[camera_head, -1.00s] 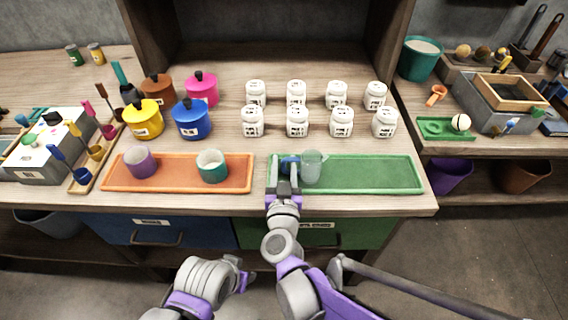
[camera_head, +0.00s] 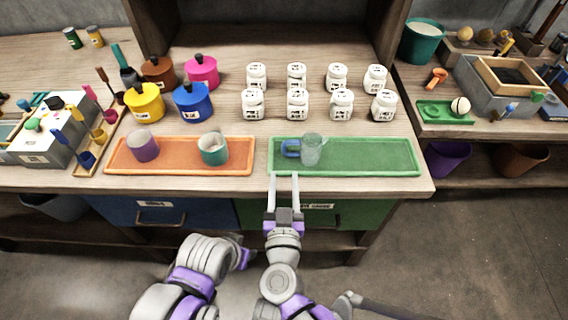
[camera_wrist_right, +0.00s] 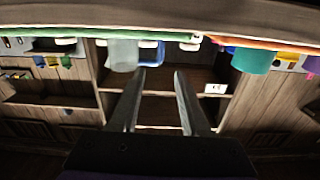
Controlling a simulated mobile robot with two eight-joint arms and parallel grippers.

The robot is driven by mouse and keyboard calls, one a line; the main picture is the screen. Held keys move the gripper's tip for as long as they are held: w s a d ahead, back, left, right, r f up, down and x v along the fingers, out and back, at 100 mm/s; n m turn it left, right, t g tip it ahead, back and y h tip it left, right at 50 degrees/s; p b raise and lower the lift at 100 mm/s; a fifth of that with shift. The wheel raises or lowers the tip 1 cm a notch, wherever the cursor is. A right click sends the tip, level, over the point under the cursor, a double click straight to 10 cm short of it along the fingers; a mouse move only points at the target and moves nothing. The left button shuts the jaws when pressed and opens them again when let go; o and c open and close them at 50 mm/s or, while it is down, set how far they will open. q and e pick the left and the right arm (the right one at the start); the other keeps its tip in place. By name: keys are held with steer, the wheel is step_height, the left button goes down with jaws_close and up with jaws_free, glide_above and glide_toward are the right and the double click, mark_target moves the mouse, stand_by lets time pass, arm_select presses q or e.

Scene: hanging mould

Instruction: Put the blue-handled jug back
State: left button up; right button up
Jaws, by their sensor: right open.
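The blue-handled jug (camera_head: 311,149) is a clear, pale cup standing upright on the green tray (camera_head: 375,158). Its blue handle (camera_head: 290,148) points left in the head view. The jug also shows in the right wrist view (camera_wrist_right: 123,54), beyond the fingers. My right gripper (camera_head: 284,176) is open and empty, just in front of the green tray's front edge and apart from the jug. Its two fingers show spread in the right wrist view (camera_wrist_right: 158,75). My left arm shows at the bottom of the head view, but its gripper fingers cannot be made out.
An orange tray (camera_head: 180,167) to the left holds a purple cup (camera_head: 143,146) and a teal-and-white cup (camera_head: 213,149). Several white labelled jars (camera_head: 297,104) stand behind the green tray. Coloured lidded pots (camera_head: 192,103) stand behind the orange tray. The green tray's right half is clear.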

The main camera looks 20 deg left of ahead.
steer(key=shift+s+d, duration=0.15)
steer(key=shift+s, duration=0.35)
steer(key=s+d+f+m+g+h, duration=0.1)
steer(key=s+d+f+g, duration=0.2)
steer(key=d, duration=0.6)
steer(key=s+d+f+m+g+h, duration=0.1)
steer(key=s+d+f+g, duration=0.3)
steer(key=d, duration=0.6)
steer(key=s+d+f+g+h, duration=0.3)
steer(key=s+d+f+g, duration=0.1)
steer(key=d, duration=0.5)
steer(key=shift+s+d+m+g, duration=0.4)
steer(key=shift+s+g, duration=0.5)
steer(key=shift+s, duration=0.15)
steer(key=shift+w+a, duration=0.1)
